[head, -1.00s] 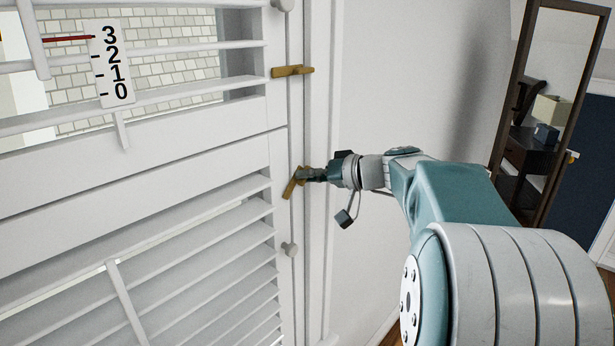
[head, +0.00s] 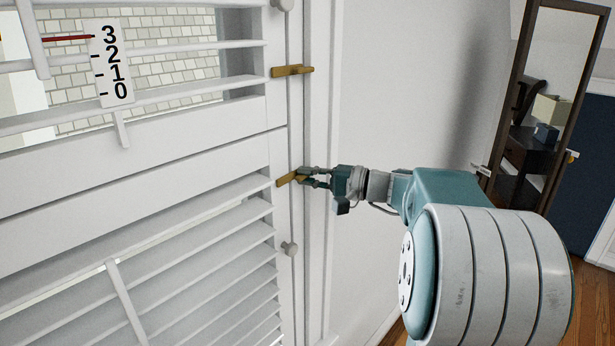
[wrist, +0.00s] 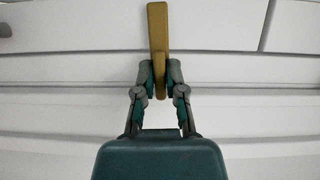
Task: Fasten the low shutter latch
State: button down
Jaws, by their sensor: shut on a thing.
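The low latch (head: 287,180) is a small brass bar at the right edge of the white shutter (head: 140,172). It lies close to level, with its left end a little lower, and its left part lies over the shutter's edge. My gripper (head: 304,178) comes from the right and is shut on the latch's right end. In the wrist view the brass latch (wrist: 158,30) stands out between the two fingertips (wrist: 160,78), which press on its sides. The fingers hide part of the held end.
A second brass latch (head: 292,71) sits level higher on the same edge. A number scale (head: 112,66) hangs on the upper louvres. A dark-framed mirror (head: 545,110) stands at right.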

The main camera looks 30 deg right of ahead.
jog(key=shift+f+m, duration=0.3)
jog(key=shift+m, duration=0.1)
jog(key=c, duration=0.7)
grip_release()
jog(key=shift+r, duration=0.15)
jog(key=v, duration=1.2)
jog(key=shift+w+d+f, duration=0.1)
jog(key=shift+f, duration=0.15)
